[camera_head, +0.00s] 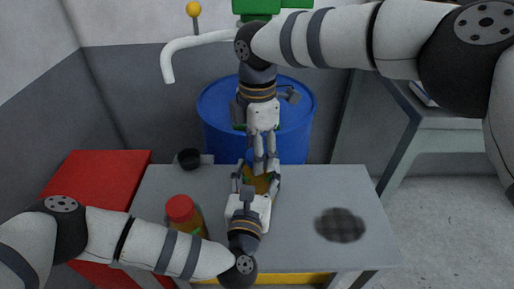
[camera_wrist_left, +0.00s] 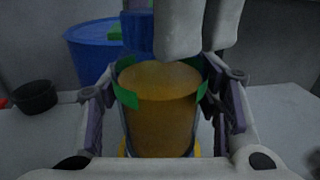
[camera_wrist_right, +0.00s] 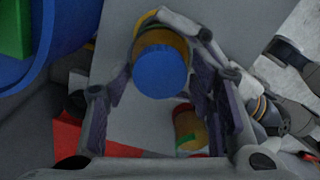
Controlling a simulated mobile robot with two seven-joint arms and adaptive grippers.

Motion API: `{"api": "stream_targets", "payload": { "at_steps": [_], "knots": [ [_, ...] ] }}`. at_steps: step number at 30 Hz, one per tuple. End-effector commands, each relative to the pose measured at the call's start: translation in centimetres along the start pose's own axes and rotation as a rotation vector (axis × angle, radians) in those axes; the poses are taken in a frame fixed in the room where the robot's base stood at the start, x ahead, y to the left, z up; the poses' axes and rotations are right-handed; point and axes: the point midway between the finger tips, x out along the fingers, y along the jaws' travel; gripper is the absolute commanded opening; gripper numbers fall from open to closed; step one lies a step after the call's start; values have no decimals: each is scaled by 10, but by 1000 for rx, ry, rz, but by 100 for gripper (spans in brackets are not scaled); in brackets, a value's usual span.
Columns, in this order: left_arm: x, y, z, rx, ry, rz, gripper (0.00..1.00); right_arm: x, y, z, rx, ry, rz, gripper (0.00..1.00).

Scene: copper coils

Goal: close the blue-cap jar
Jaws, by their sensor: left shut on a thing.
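The jar (camera_wrist_left: 160,120) has amber contents and a green label; in the head view it shows partly at the table's middle (camera_head: 259,184). My left gripper (camera_head: 256,180) is shut around its sides and holds it upright. The blue cap (camera_wrist_right: 160,72) is directly over the jar's mouth, partly covered by my right fingers in the left wrist view (camera_wrist_left: 138,38); whether it touches the rim is unclear. My right gripper (camera_head: 264,168) points down from above, its fingers on either side of the cap. I cannot tell whether they grip it.
A red-capped jar (camera_head: 181,208) stands left of my left gripper. A small black bowl (camera_head: 189,158) is at the table's back left. A dark round patch (camera_head: 340,225) lies on the grey table (camera_head: 330,185) at right. A large blue drum (camera_head: 215,115) stands behind; a red surface (camera_head: 100,175) adjoins at left.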

Motion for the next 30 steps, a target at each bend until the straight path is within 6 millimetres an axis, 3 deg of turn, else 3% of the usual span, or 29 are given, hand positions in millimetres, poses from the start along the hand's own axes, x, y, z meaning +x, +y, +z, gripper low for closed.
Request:
{"api": "stream_targets", "payload": {
  "at_steps": [1, 4, 8, 11, 18, 21, 26, 27, 29, 30],
  "knots": [
    [0, 0, 0, 0, 1, 0, 0, 0, 0, 0, 0, 0, 0, 32],
    [0, 0, 0, 0, 1, 0, 0, 0, 0, 0, 0, 0, 0, 9],
    [0, 0, 0, 0, 1, 0, 0, 0, 0, 0, 34, -2, 0, 6],
    [0, 0, 0, 0, 1, 0, 0, -1, 0, 0, 249, -5, 1, 6],
    [0, 0, 0, 0, 1, 0, 0, 0, 0, 0, 1111, -7, 3, 6],
    [0, 0, 0, 0, 1, 0, 0, 1, 0, 0, 1350, -5, 3, 6],
    [0, 0, 0, 0, 1, 0, 0, 1, 0, 0, 1352, -2, -1, 6],
    [0, 0, 0, 0, 1, 0, 0, 1, 0, 0, 1352, -2, -2, 49],
    [0, 0, 0, 0, 1, 0, 0, 1, 0, 0, 1351, -2, -2, 62],
    [0, 0, 0, 0, 1, 0, 0, 1, 0, 0, 1351, -2, -2, 63]
  ]
}}
